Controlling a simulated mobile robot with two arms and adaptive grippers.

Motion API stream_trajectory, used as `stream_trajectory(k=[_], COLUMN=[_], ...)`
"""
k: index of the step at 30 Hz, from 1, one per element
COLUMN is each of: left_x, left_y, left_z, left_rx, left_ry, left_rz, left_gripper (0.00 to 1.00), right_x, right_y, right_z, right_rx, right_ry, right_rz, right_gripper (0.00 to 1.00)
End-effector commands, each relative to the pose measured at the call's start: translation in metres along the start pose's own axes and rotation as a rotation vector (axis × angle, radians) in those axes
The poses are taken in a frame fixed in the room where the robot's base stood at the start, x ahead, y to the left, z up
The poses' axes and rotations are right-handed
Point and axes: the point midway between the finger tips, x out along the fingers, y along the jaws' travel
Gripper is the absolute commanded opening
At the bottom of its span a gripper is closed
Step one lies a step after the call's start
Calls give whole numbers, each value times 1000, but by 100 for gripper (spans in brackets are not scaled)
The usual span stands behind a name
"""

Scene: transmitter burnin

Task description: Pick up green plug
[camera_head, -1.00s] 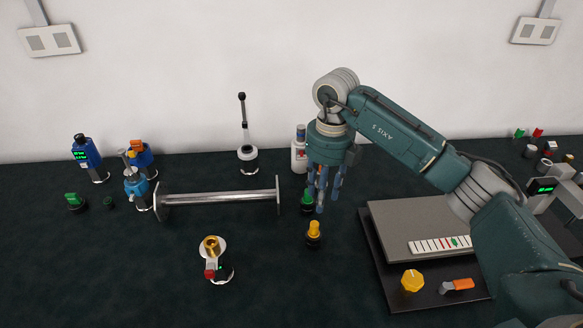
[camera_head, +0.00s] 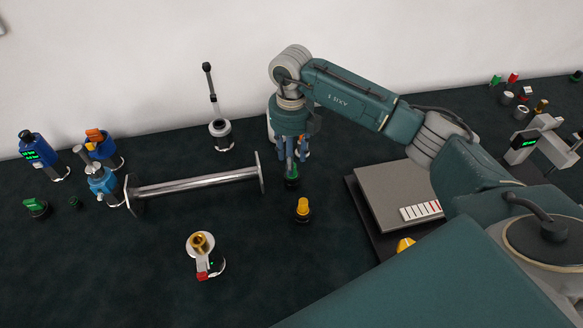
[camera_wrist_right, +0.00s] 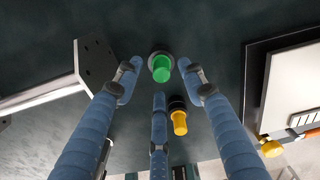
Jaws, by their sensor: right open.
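The green plug (camera_head: 292,181) stands upright on the dark table, partly hidden by the fingers of my right gripper (camera_head: 293,168) in the head view. In the right wrist view, the green plug (camera_wrist_right: 161,68) has a round green top on a dark base. My right gripper (camera_wrist_right: 161,88) is open, with its blue fingers spread on the left, right and near sides of the plug. I see no grip on it. I cannot tell whether a finger touches it. My left gripper is not in view.
A yellow plug (camera_head: 303,208) stands close by, toward the front. A metal bar on end plates (camera_head: 195,185) lies to the left. A grey plate (camera_head: 392,198) on a dark base is to the right.

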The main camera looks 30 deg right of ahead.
Motion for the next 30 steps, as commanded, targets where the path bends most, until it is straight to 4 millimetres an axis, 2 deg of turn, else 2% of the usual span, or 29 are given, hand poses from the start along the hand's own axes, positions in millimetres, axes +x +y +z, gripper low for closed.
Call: stream_trajectory(k=[1, 3, 7, 15, 17, 21, 30], left_x=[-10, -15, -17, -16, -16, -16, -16], left_y=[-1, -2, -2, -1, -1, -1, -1], left_z=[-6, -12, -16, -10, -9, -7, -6], left_rx=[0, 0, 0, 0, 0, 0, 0], left_ry=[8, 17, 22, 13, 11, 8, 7], left_rz=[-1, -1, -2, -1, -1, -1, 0], left_gripper=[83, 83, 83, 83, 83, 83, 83], right_x=[5, 16, 33, 38, 38, 38, 37], right_y=[0, 0, 0, 0, 0, 0, 0], right_z=[-3, -4, -2, -2, -2, -2, -2], right_rx=[0, 0, 0, -1, -1, -1, -1], right_ry=[7, 7, 3, 1, 1, 1, 1], right_rz=[-1, 0, 1, 0, 0, 0, 0], right_gripper=[40, 40, 40, 40, 32, 4, 4])
